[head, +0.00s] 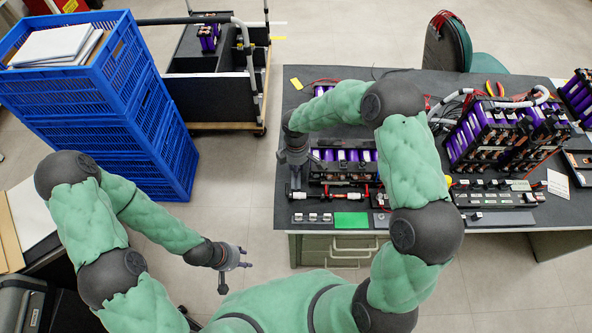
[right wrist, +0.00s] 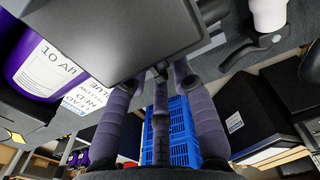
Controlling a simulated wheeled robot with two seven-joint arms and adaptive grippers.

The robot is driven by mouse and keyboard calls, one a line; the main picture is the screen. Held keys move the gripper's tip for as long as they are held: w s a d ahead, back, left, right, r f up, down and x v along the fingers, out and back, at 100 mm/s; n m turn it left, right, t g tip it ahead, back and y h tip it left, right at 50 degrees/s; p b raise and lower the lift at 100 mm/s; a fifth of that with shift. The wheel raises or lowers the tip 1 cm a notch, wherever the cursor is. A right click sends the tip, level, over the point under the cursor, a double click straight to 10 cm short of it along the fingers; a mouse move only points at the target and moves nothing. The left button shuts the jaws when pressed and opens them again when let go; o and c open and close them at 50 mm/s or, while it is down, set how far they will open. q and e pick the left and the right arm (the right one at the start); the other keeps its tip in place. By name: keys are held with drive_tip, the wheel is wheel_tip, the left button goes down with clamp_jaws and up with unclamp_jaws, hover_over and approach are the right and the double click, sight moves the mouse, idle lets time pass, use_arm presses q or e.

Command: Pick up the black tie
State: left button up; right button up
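I cannot pick out the black tie for certain in either view. My right gripper (head: 296,182) points down at the left end of the battery pack (head: 345,160) on the dark table. In the right wrist view its fingers (right wrist: 160,88) are spread apart, and I see nothing held between them. A dark block (right wrist: 120,38) lies just beyond the fingertips; I cannot tell whether they touch. A purple cell (right wrist: 38,62) marked "10 Ah" is beside it. My left gripper (head: 234,268) is open and empty over the floor, away from the table.
The dark table (head: 292,100) also holds more purple battery packs (head: 500,135), a green pad (head: 351,219) and trays of small parts (head: 495,193) at the right. Stacked blue crates (head: 135,120) and a cart (head: 215,85) stand at the left. Floor between crates and table is clear.

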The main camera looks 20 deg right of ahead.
drive_tip(key=shift+c, duration=1.3)
